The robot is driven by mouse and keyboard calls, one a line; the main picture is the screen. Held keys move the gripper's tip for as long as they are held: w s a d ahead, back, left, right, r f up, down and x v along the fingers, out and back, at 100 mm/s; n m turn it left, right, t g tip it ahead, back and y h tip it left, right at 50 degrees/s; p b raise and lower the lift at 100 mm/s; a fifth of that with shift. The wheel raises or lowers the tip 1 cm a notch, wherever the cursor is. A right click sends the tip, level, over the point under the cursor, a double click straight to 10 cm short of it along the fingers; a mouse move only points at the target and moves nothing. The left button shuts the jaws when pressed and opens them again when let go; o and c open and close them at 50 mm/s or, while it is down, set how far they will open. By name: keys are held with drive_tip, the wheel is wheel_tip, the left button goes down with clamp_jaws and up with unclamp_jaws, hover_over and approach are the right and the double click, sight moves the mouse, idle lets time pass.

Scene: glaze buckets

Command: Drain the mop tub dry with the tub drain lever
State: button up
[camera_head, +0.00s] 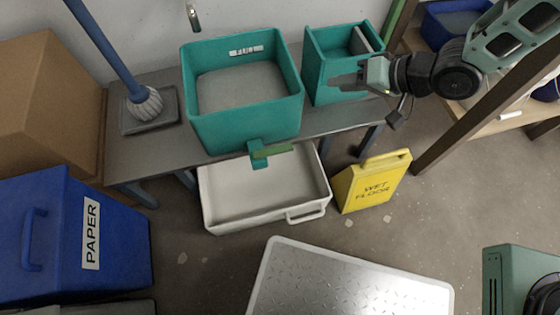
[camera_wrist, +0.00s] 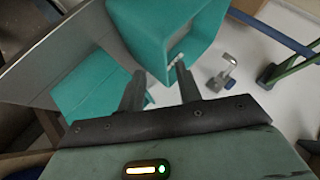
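The teal mop tub (camera_head: 245,130) stands on the grey bench, with a flat grey surface inside; I cannot tell how deep any water is. A white tray (camera_head: 265,196) sits on the floor below. My gripper (camera_head: 338,81) is to the right of the tub, in front of the smaller teal bucket (camera_head: 318,85), away from the lever. In the wrist view its two fingers (camera_wrist: 160,88) are apart with nothing between them.
A mop with blue handle (camera_head: 107,45) stands on the bench's left. A tap (camera_head: 193,17) is behind the tub. A yellow wet-floor sign (camera_head: 372,182), blue paper bin (camera_head: 65,235), cardboard box (camera_head: 50,100) and metal-topped platform (camera_head: 345,285) surround the tray.

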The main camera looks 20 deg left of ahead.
wheel_tip(320, 180, down, 13)
drive_tip(key=s+a+m+g+y+b, duration=0.1)
drive_tip(key=s+g+y+b, duration=0.2)
drive_tip(key=b, duration=0.5)
drive_tip(key=m+g+y+b, duration=0.2)
drive_tip(key=y+b, duration=0.3)
drive_tip(key=b, duration=0.1)
approach(279, 148)
drive_tip(key=a+b, duration=0.1)
drive_tip(key=a, duration=0.2)
drive_tip(key=s+a+b, duration=0.1)
drive_tip(key=a+b, duration=0.2)
drive_tip(key=a, duration=0.2)
drive_tip(key=shift+s+a+f+b, duration=0.2)
drive_tip(key=shift+a+f+b, duration=0.1)
drive_tip(key=shift+a+b, duration=0.1)
drive_tip(key=shift+a+r, duration=0.15)
drive_tip(key=shift+a, duration=0.35)
drive_tip(key=shift+s, duration=0.1)
clamp_jaws()
